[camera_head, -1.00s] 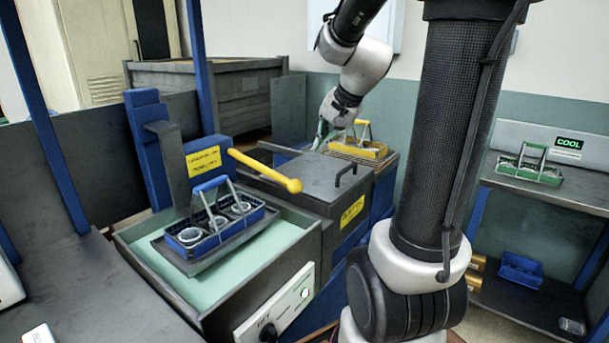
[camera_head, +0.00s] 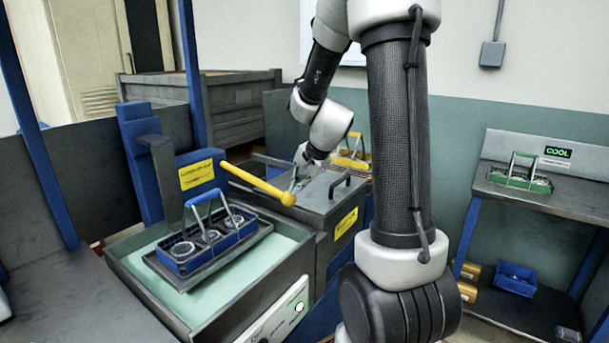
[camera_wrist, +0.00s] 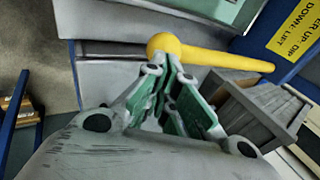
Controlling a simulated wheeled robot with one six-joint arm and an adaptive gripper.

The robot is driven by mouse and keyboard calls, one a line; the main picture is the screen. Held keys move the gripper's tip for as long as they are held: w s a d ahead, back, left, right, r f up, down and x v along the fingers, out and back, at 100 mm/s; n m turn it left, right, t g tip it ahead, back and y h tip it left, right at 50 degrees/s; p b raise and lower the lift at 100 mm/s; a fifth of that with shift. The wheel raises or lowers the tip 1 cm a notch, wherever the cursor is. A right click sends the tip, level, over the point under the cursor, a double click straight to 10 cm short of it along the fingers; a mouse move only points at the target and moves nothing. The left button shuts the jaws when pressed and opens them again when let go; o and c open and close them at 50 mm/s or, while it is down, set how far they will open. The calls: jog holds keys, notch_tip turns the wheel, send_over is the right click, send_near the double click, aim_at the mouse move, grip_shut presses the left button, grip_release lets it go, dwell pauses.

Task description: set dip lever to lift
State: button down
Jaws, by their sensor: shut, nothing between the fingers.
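The yellow dip lever (camera_head: 256,183) runs down to the right from a blue post and ends in a round knob. In the wrist view the lever bar (camera_wrist: 220,58) runs right from its knob (camera_wrist: 162,46). My gripper (camera_head: 294,184) is shut and empty, close to the knob; in the wrist view its fingertips (camera_wrist: 167,68) are just below the knob. I cannot tell whether they touch it. A yellow label (camera_wrist: 297,30) reads in part "UP: DIP, DOWN: LIFT". A blue carrier (camera_head: 215,240) with rings sits on a dark platform over the pale green bath (camera_head: 145,280).
A dark lidded box (camera_head: 310,205) with a bar handle stands right of the bath. A yellow carrier (camera_head: 350,157) is behind it. A green carrier (camera_head: 520,180) rests on the right shelf by a "COOL" display (camera_head: 557,153). A grey crate (camera_head: 235,105) stands behind.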

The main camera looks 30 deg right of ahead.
jog(key=shift+w+f, duration=0.3)
jog(key=shift+f, duration=0.15)
notch_tip(320, 180, down, 3)
jog(key=shift+s+a+r, duration=0.1)
jog(key=shift+s, duration=0.05)
jog(key=shift+s, duration=0.1)
jog(key=v, duration=1.4)
jog(key=shift+d, duration=0.2)
